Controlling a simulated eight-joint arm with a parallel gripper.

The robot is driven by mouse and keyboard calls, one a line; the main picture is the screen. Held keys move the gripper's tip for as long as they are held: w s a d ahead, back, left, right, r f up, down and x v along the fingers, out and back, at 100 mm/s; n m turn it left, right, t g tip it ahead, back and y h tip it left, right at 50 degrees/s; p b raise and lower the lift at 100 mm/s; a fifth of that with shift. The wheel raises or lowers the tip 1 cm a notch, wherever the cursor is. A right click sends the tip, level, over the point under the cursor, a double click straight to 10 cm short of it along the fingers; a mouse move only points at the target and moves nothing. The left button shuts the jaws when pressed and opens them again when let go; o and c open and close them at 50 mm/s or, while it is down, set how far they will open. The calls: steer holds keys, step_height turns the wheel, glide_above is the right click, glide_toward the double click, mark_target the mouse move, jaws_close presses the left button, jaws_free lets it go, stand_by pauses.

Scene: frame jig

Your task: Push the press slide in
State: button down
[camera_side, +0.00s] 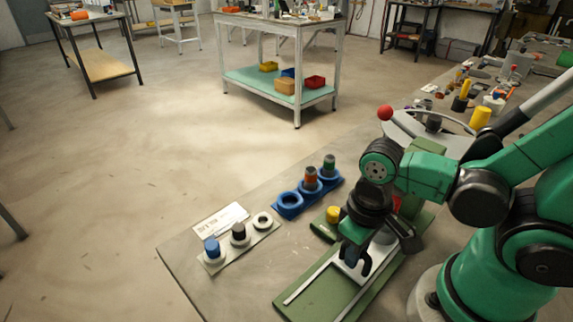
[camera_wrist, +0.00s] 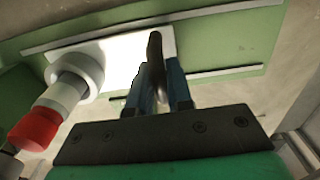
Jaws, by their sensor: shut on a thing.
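The press slide is a white plate (camera_side: 343,269) lying between two pale rails on a green base (camera_side: 322,303). It also shows as a bright plate in the wrist view (camera_wrist: 122,62). A dark upright handle (camera_wrist: 155,48) stands on the plate. My gripper (camera_wrist: 163,88) has its blue fingers shut on this handle. In the side view my gripper (camera_side: 354,262) is low over the plate and hides most of the handle. A white ring holder (camera_wrist: 80,68) on the slide bears a grey and white cylinder with a red end (camera_wrist: 35,130); my arm partly hides it in the side view.
A blue holder (camera_side: 288,206) with capped pegs and a grey strip (camera_side: 214,264) with several ring seats lie to the left. A yellow knob (camera_side: 333,214) on a small green block is close to my gripper. Rails ahead of the slide, towards the picture's bottom, are clear.

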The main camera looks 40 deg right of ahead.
steer(key=shift+d, duration=0.5)
steer(key=c, duration=0.8)
jaws_free()
steer(key=shift+r, duration=0.1)
step_height(320, 180, up, 7)
steer(key=w+d+r+t, duration=0.3)
steer(key=w+t, duration=0.4)
steer(key=w, duration=0.2)
steer(key=shift+w, duration=0.35)
